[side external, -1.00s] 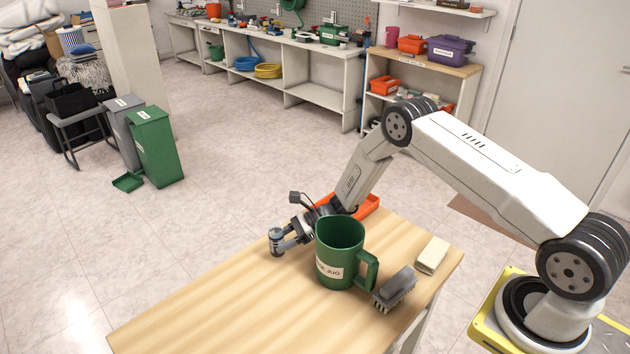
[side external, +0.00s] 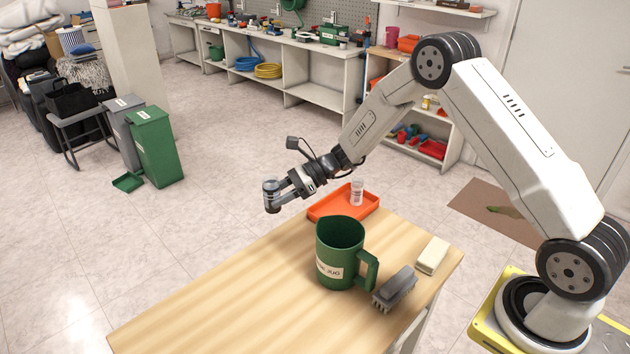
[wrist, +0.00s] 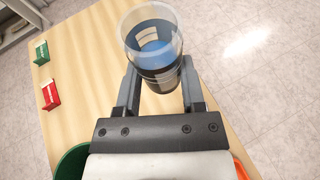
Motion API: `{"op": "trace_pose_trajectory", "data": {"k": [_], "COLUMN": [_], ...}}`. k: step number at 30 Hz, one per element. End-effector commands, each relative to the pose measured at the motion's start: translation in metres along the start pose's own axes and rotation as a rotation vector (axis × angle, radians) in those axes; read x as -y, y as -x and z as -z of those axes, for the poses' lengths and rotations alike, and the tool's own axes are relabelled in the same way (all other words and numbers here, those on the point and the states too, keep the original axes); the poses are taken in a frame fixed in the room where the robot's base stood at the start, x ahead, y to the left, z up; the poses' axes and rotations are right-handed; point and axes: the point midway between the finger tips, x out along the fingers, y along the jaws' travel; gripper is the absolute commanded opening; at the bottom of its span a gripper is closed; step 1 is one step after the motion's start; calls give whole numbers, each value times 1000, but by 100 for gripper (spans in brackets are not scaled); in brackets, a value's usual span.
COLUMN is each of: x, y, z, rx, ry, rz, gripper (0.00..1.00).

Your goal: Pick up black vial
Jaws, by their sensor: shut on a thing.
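My gripper (side external: 285,190) is shut on a vial (side external: 271,196) and holds it in the air above the far left side of the wooden table. In the wrist view the vial (wrist: 154,45) is a clear cylinder with a blue interior, a pale label and a dark lower part. It sits between the two fingers (wrist: 160,88), which grip its lower part. In the side view it looks grey and roughly upright. A second, pale vial (side external: 357,193) stands in the orange tray (side external: 326,208).
A green jug (side external: 341,262) stands on the table (side external: 220,305), with a grey brush (side external: 394,288) and a cream block (side external: 432,255) to its right. The wrist view shows a red box (wrist: 51,95) and a green box (wrist: 42,53).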

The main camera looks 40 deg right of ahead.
Motion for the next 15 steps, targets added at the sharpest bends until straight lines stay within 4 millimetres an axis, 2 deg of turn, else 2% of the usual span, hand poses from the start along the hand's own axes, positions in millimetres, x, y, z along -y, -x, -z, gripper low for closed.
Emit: {"op": "trace_pose_trajectory", "data": {"k": [5,15], "x": [0,0], "y": [3,3], "z": [-6,-7], "rx": [0,0], "ry": [1,1], "rz": [0,0], "gripper": [0,0]}}
